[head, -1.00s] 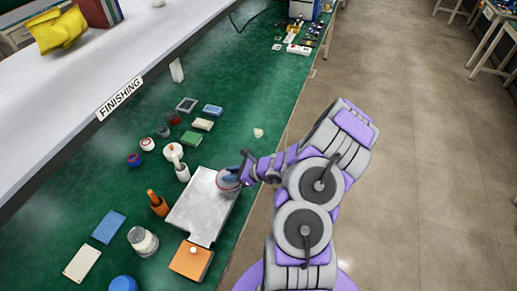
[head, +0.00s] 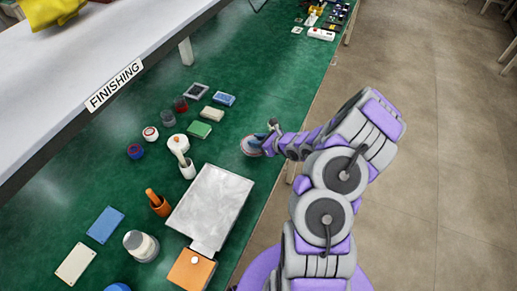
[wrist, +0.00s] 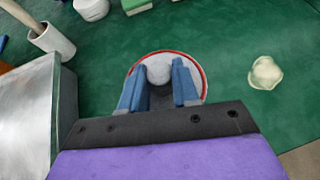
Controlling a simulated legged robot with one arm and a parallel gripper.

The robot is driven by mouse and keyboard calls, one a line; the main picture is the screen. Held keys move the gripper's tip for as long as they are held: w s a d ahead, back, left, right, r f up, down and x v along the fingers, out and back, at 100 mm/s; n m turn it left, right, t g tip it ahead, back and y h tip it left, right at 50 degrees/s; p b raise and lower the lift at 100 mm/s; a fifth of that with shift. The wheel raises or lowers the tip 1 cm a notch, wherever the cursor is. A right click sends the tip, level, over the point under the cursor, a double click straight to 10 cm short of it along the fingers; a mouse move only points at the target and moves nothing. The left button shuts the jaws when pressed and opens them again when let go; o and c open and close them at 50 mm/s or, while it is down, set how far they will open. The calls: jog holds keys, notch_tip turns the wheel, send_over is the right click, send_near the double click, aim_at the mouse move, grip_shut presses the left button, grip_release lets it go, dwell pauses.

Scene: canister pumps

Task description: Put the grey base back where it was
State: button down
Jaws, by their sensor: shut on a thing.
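The grey base, a round pale-grey disc with a red rim and a rounded knob, is in my gripper. It shows in the wrist view (wrist: 186,68) between and beyond the blue fingers. My gripper (wrist: 158,88) is shut on its knob; the fingers hide part of the disc. In the head view my gripper (head: 257,145) holds the base (head: 248,151) over the green bench, beyond the silver plate's far right corner. I cannot tell whether the base touches the bench.
The silver plate (head: 211,205) lies to the near left; its side (wrist: 30,115) fills the wrist view's left. A cream lump (wrist: 265,73) lies right of the base. A white holder (head: 188,169), green block (head: 199,130) and cream block (head: 212,114) stand left. Bench around the base is clear.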

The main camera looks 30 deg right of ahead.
jog(key=shift+a+f, duration=0.2)
jog(key=shift+f, duration=0.2)
notch_tip(320, 180, down, 3)
jog(key=shift+s+f+b, duration=0.1)
jog(key=shift+f+b, duration=0.05)
jog(key=shift+b, duration=0.35)
jog(key=shift+d+f, duration=0.1)
jog(key=shift+f, duration=0.15)
jog(key=shift+d, duration=0.3)
jog(key=c, duration=1.2)
grip_release()
jog(key=shift+a, duration=0.15)
jog(key=shift+o, duration=1.4)
jog(key=shift+a, duration=0.25)
jog(key=shift+o, duration=0.5)
jog(key=shift+d, duration=0.1)
jog(key=shift+d+r, duration=0.1)
